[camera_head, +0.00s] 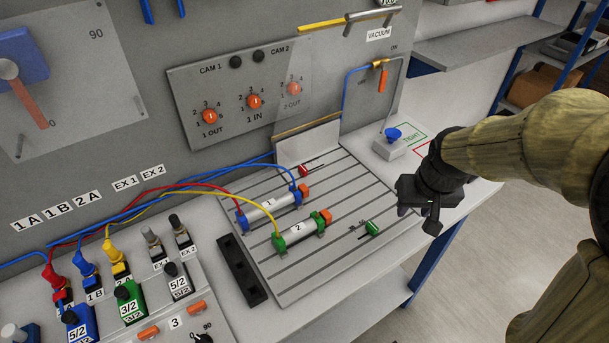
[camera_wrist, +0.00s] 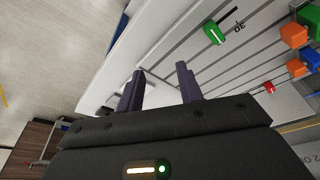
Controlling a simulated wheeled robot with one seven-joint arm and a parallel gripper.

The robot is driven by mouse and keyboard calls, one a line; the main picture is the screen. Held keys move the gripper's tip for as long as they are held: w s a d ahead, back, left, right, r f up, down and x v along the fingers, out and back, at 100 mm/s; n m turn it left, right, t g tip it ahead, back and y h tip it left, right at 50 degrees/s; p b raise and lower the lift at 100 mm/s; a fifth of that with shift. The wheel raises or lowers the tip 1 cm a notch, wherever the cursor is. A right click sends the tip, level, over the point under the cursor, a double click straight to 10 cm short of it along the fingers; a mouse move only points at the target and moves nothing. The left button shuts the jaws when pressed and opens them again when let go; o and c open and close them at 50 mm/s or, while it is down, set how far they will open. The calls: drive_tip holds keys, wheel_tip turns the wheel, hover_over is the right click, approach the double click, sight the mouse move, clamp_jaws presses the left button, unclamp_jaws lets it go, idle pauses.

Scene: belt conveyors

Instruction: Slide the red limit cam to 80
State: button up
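The red limit cam (camera_head: 304,171) sits on the grey slotted plate (camera_head: 345,262), beyond the orange end of cylinder 1 (camera_head: 270,205). It also shows small at the right of the wrist view (camera_wrist: 269,87). The green cam (camera_head: 372,228) sits nearer the plate's front right, beyond cylinder 2 (camera_head: 297,233), and shows at the top of the wrist view (camera_wrist: 213,33). My gripper (camera_head: 433,226) is right of the plate, apart from both cams. In the wrist view its two fingers (camera_wrist: 160,85) stand apart with nothing between them. The scale number at the red cam is unreadable.
Coloured hoses run to cylinders 1 and 2. A blue button on a grey block (camera_head: 392,140) stands behind the plate. The panel with orange knobs (camera_head: 254,101) rises at the back. Valves (camera_head: 129,300) stand front left. Free table lies right of the plate.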

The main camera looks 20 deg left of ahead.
sight(303, 168)
drive_tip(key=w+a+n+b, duration=0.1)
drive_tip(key=w+a+b, duration=0.1)
drive_tip(key=a, duration=0.2)
drive_tip(key=w+a+n+y+b, duration=0.1)
drive_tip(key=w+a+b, duration=0.1)
drive_tip(key=a, duration=0.3)
drive_tip(key=w+a+n+b, duration=0.2)
drive_tip(key=w+a, duration=0.1)
drive_tip(key=a, duration=0.2)
drive_tip(key=shift+w+a+f+y+b, duration=0.1)
drive_tip(key=shift+w+y+b, duration=0.2)
drive_tip(key=shift+b, duration=0.1)
drive_tip(key=a+n+b, duration=0.1)
drive_tip(key=a, duration=0.2)
drive_tip(key=a+r+n+b, duration=0.1)
drive_tip(key=a+b, duration=0.1)
drive_tip(key=a, duration=0.1)
drive_tip(key=a+r+y+b, duration=0.1)
drive_tip(key=a, duration=0.3)
drive_tip(key=shift+w+n, duration=0.4)
drive_tip(key=shift+a+r, duration=0.25)
drive_tip(key=shift+r, duration=0.05)
drive_tip(key=shift+f, duration=0.1)
drive_tip(key=b+x, duration=0.2)
drive_tip(key=x, duration=0.5)
drive_tip(key=shift+a+f, duration=0.1)
drive_tip(key=shift+f, duration=0.1)
clamp_jaws()
